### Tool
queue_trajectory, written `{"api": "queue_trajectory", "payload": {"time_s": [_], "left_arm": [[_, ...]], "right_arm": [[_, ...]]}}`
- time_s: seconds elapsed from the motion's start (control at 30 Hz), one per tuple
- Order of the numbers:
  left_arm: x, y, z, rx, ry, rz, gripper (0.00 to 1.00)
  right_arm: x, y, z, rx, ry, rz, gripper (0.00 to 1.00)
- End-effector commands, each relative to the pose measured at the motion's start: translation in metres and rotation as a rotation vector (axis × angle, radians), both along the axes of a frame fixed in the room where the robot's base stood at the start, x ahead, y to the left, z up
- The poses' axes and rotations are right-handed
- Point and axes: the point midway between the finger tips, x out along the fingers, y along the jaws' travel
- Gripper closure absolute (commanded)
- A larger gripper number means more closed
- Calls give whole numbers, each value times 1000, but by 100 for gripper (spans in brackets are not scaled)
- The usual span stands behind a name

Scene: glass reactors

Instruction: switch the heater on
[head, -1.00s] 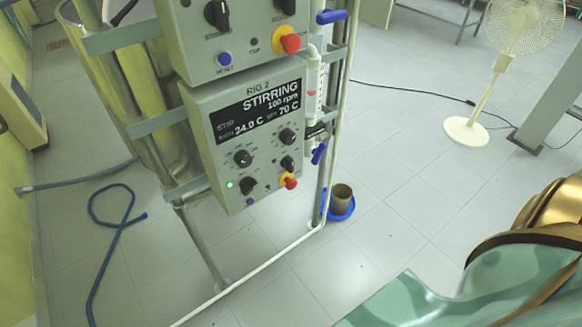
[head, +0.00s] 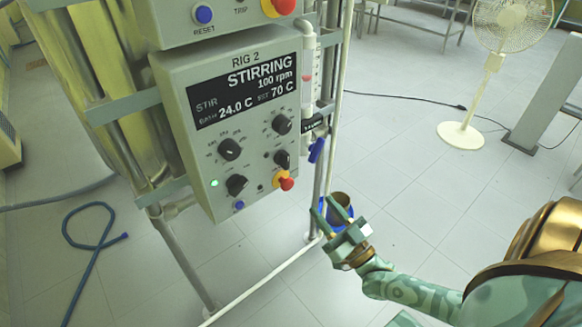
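The RIG 2 control box (head: 205,130) hangs on the metal frame left of centre. Its display (head: 245,92) reads STIRRING, 100 rpm, bath 24.0 C, set 70 C. Below it are black knobs at upper left (head: 229,149), upper right (head: 282,125), lower left (head: 237,185) and lower right (head: 281,158). A green lamp (head: 214,183) is lit beside the lower left knob. The knob labels are too small to read. My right gripper (head: 322,205) is open and empty, right of the box's lower corner and apart from it. My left gripper is out of view.
A red stop button (head: 286,184) projects near the lower right knob; a blue button (head: 239,206) is below. A blue-handled valve (head: 317,150) and upright pipes stand right of the box. A second box (head: 170,22) is above. A blue hose (head: 85,245) and a fan (head: 490,65) are on the floor.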

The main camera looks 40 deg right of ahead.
Motion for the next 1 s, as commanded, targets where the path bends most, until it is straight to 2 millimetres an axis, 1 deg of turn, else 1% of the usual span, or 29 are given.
{"api": "queue_trajectory", "payload": {"time_s": [0.03, 0.3, 0.4, 0.5, 0.6, 0.7, 0.97, 1.0], "left_arm": [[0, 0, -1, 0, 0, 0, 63], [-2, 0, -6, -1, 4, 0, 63], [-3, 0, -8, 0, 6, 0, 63], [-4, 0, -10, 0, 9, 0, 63], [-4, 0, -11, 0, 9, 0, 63], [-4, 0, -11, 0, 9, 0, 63], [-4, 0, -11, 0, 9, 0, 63], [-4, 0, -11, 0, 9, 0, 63]], "right_arm": [[11, 1, 5, 0, -5, 1, 63], [75, 6, 30, 1, -2, 1, 63], [95, 7, 38, 0, 0, 1, 63], [111, 9, 44, 0, 0, 1, 63], [121, 10, 49, -1, 2, 1, 63], [126, 10, 51, -1, 3, 1, 63], [128, 10, 52, -1, 4, 1, 63], [128, 10, 52, -1, 3, 1, 66]]}}
